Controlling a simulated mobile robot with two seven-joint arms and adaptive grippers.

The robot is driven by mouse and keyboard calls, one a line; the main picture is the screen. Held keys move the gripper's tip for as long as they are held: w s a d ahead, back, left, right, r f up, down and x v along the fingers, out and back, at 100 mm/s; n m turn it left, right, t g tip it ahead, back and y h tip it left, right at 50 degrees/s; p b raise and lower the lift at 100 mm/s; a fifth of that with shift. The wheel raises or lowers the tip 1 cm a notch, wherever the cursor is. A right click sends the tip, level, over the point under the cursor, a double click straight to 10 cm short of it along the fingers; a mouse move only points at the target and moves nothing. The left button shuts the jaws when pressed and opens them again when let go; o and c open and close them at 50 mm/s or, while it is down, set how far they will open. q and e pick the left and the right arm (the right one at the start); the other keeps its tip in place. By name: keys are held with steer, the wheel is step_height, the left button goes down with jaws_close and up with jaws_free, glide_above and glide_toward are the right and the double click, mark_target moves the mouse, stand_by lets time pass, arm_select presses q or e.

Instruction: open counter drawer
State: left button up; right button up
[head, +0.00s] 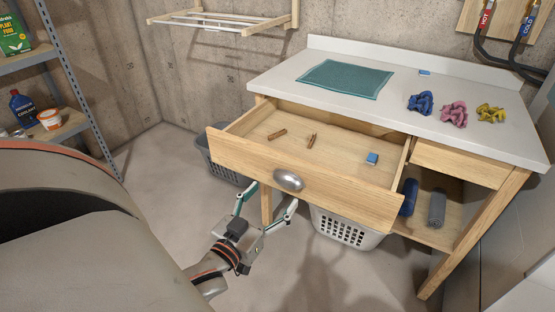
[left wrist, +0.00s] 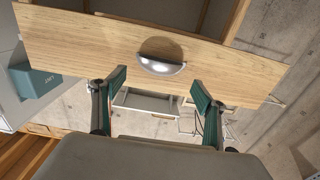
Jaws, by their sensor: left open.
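The wooden counter drawer (head: 292,170) is pulled well out of the counter (head: 330,78). Its silver cup handle (head: 289,180) is on the middle of the front panel. Two small brown pieces (head: 277,134) and a small blue block (head: 372,158) lie inside. My left gripper (head: 265,203) is open and empty, just below the drawer front and apart from the handle. In the left wrist view its two green-padded fingers (left wrist: 160,90) are spread below the cup handle (left wrist: 161,57), with nothing between them. My right gripper is not in view.
Blue, pink and yellow cloths (head: 453,114) and a teal mat (head: 344,79) lie on the counter. A white basket (head: 345,230) stands under the drawer and a grey basket (head: 217,160) behind it. A metal shelf (head: 75,85) stands at left. The floor in front is clear.

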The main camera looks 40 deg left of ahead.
arm_select(q)
steer(key=v, duration=0.3)
steer(key=shift+s, duration=0.25)
stand_by(0.4)
steer(key=s+d+f+m+g+h+p, duration=0.3)
steer(key=s+d+f+p, duration=0.2)
steer(key=d+f, duration=0.3)
steer(key=s+d+f+m+g+h+p, duration=0.3)
steer(key=s+d+f+m+g+p, duration=0.1)
steer(key=d+f, duration=0.4)
steer(key=shift+s+d+h+p, duration=0.3)
steer(key=shift+s+d+p, duration=0.25)
steer(key=shift+s, duration=0.15)
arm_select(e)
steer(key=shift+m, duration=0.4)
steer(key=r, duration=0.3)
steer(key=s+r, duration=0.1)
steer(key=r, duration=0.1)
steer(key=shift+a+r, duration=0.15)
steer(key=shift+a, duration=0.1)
